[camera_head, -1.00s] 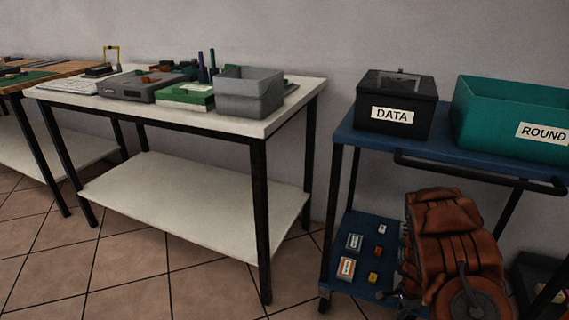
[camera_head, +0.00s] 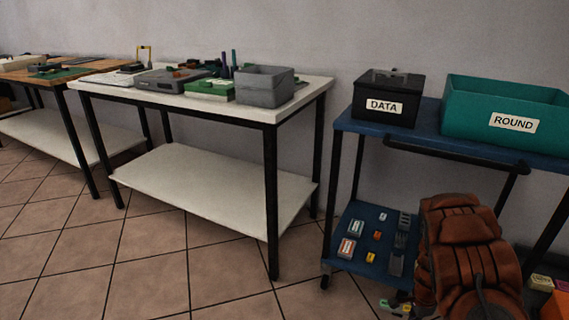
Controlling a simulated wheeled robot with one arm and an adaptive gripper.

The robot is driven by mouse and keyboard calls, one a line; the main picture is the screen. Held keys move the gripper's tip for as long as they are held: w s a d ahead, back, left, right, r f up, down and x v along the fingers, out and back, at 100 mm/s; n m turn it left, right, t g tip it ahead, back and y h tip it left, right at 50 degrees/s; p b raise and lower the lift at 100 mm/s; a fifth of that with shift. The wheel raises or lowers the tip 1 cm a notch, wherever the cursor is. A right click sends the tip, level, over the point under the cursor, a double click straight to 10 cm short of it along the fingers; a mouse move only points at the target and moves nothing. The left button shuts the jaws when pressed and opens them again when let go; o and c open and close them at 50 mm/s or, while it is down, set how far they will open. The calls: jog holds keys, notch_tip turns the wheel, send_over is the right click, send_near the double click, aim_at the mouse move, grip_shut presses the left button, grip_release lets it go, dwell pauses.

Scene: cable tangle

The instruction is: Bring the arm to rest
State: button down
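A jointed, brown-orange segmented body (camera_head: 465,245), which looks like my arm, stands in front of the blue cart at the lower right. Its lower end runs out of the picture at the bottom edge. It hides part of the cart's lower shelf. I cannot make out my gripper in this view, so its fingers and anything in them cannot be seen.
The blue cart (camera_head: 345,123) carries a black DATA box (camera_head: 425,92) and a teal ROUND bin (camera_head: 465,120). Small parts lie on its lower shelf (camera_head: 350,268). A white table (camera_head: 130,93) holds a grey bin (camera_head: 264,90).

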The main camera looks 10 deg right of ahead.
jog(key=s+a+r+n+p, duration=0.1)
jog(key=a+r+n+p, duration=0.4)
jog(key=r, duration=1)
jog(key=s+a+r+n+p, duration=0.15)
jog(key=a+r+p, duration=0.65)
jog(key=r, duration=0.8)
jog(key=s+a+r+n+p, duration=0.2)
jog(key=a+r+p, duration=0.45)
jog(key=r, duration=0.85)
jog(key=s+a+r+n+p, duration=0.3)
jog(key=s+r+p, duration=0.3)
jog(key=r, duration=0.3)
jog(key=s+a+r+n+g+p, duration=0.1)
jog(key=s+a+r+n+p, duration=0.3)
jog(key=s+r+p, duration=0.3)
jog(key=s+a+r+n+p, duration=0.3)
jog(key=s+a+r+p, duration=0.2)
jog(key=r, duration=0.7)
jog(key=shift+s+r+g+p, duration=0.3)
jog(key=shift+s+g+p, duration=0.1)
jog(key=shift+s+p, duration=0.55)
